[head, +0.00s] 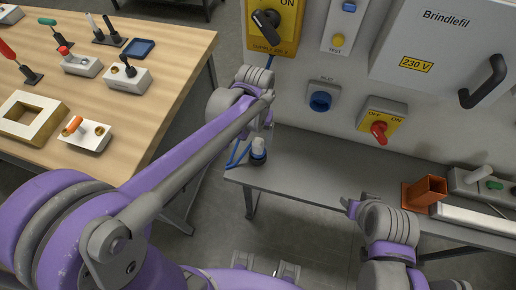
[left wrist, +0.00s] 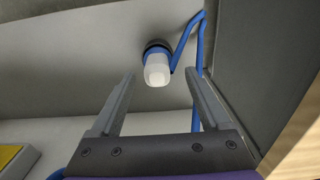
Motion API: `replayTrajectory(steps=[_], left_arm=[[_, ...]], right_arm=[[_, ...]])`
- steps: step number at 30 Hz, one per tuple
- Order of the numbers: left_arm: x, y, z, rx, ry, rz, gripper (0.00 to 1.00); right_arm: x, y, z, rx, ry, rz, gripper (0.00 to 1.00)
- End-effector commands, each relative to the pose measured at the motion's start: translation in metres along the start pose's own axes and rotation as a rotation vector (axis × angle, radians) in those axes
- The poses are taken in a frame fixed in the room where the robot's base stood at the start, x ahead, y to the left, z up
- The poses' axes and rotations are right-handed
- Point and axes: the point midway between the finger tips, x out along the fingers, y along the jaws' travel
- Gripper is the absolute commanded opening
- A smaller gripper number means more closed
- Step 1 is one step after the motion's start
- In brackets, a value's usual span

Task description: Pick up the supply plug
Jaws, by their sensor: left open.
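The supply plug (head: 259,147) is a white and blue plug with a dark base, standing upright on the grey shelf (head: 315,165) near its left end. A blue cable (head: 238,154) runs beside it. My left gripper (head: 264,120) is above the plug, partly hidden by its own wrist. In the left wrist view my left gripper (left wrist: 161,75) is open and empty, and the plug (left wrist: 157,69) shows between and beyond the fingertips. My right gripper (head: 352,208) is low in front of the shelf; its jaws are too unclear to read.
The wall panel behind carries a yellow supply switch (head: 273,25), a blue inlet (head: 320,101) and a red rotary switch (head: 379,131). An orange block (head: 428,190) stands on the shelf at right. A wooden table (head: 150,95) with several tools and fixtures is at left.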

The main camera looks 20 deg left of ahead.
Motion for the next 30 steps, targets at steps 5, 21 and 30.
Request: replayTrajectory(steps=[5, 21, 30], left_arm=[[0.020, 0.003, -0.003, 0.001, 0.001, 0.000, 0.80], [0.052, 0.005, -0.004, 0.000, 0.001, 0.000, 0.75], [0.052, 0.005, -0.004, 0.000, 0.001, 0.000, 0.21]], right_arm=[[-0.001, 0.000, -0.001, 0.000, 0.001, 0.000, 0.50], [0.001, 0.000, 0.001, 0.000, 0.000, 0.000, 0.50], [0.001, 0.000, 0.001, 0.000, 0.000, 0.000, 0.50]])
